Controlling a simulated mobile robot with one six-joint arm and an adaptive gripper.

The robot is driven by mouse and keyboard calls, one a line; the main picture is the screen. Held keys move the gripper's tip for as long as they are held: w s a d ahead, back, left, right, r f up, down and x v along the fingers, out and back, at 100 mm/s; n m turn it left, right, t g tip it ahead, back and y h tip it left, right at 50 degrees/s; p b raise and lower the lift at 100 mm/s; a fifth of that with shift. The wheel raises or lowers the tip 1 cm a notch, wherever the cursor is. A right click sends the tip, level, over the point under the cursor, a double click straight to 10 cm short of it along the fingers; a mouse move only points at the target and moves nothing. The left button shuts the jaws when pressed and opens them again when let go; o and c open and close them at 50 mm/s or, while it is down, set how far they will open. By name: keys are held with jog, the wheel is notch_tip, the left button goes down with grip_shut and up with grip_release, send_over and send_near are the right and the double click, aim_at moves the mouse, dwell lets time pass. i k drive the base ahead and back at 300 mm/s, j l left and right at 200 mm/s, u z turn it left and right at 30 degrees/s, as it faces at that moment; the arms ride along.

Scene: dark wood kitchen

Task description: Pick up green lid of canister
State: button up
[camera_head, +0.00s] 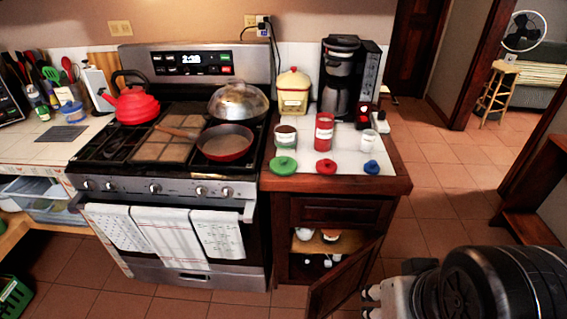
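The green lid (284,166) is a round, flat lid with a knob on top. It lies at the front left of the small counter's white top (323,184). A clear canister with dark brown contents (286,143) stands open just behind it. My gripper (371,303) is low at the bottom right, in front of the cabinet and well below and right of the lid. Its two small fingertips appear apart with nothing between them. Part of my arm covers the lower right corner.
A red lid (326,166) and a blue lid (371,167) lie right of the green one. A red-filled canister (324,132) and a pale canister (367,142) stand behind. The stove (170,188) adjoins on the left. An open cabinet door (345,277) juts out below.

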aim_at(282, 165)
jog(key=i+j, duration=0.3)
jog(key=j, duration=0.15)
jog(key=i+j, duration=0.3)
jog(key=j, duration=0.15)
jog(key=i+j, duration=0.3)
jog(key=j, duration=0.15)
jog(key=i+j, duration=0.3)
jog(key=j+z, duration=0.05)
jog(key=j, duration=0.05)
